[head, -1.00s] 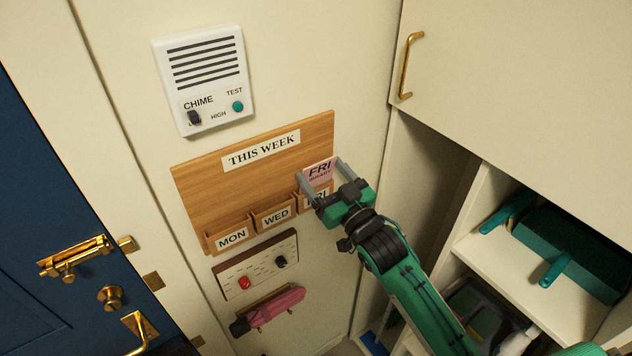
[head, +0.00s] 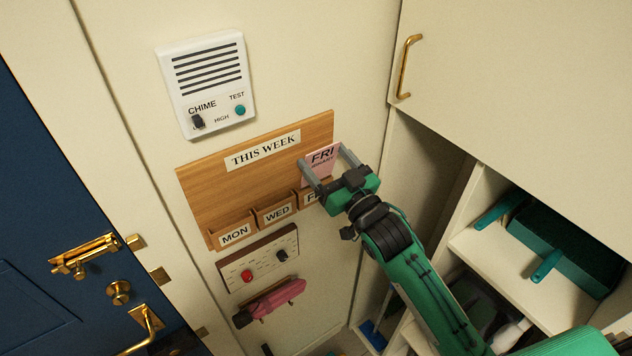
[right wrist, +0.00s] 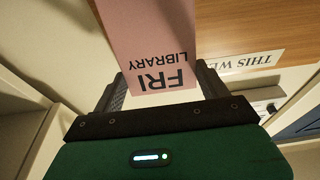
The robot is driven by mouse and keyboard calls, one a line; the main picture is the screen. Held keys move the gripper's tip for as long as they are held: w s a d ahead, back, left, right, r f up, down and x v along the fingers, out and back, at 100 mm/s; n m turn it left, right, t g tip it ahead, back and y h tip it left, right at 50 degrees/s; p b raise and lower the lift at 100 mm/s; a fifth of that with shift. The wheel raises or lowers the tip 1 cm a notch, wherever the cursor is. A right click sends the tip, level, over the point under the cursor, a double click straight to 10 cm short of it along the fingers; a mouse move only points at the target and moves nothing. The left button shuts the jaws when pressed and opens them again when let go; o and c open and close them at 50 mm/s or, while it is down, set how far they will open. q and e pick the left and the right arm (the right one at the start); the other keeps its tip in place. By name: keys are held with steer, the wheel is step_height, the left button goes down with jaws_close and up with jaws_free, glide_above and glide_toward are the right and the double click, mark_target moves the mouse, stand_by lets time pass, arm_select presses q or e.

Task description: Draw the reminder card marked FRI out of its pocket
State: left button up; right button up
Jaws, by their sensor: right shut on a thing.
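The pink FRI card (head: 323,158), which also reads LIBRARY, stands upright above the right-hand pocket (head: 309,197) of the wooden THIS WEEK board (head: 215,187). My right gripper (head: 326,166) is shut on the card, one finger at each side edge. The right wrist view shows the card (right wrist: 152,45) upside down between the fingers of my right gripper (right wrist: 160,88). My left gripper is not in view.
MON (head: 235,233) and WED (head: 275,213) pockets sit left of the FRI pocket. A white chime box (head: 207,85) hangs above the board, a switch panel (head: 258,262) below. A cabinet (head: 520,90) and cubbies close in on the right; a blue door (head: 50,200) is at left.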

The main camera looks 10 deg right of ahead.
steer(key=s+d+r, duration=0.1)
steer(key=s+d, duration=0.1)
steer(key=s, duration=0.4)
steer(key=shift+s+d+r, duration=0.2)
steer(key=shift+s+r, duration=0.05)
steer(key=shift+s, duration=0.05)
stand_by(0.3)
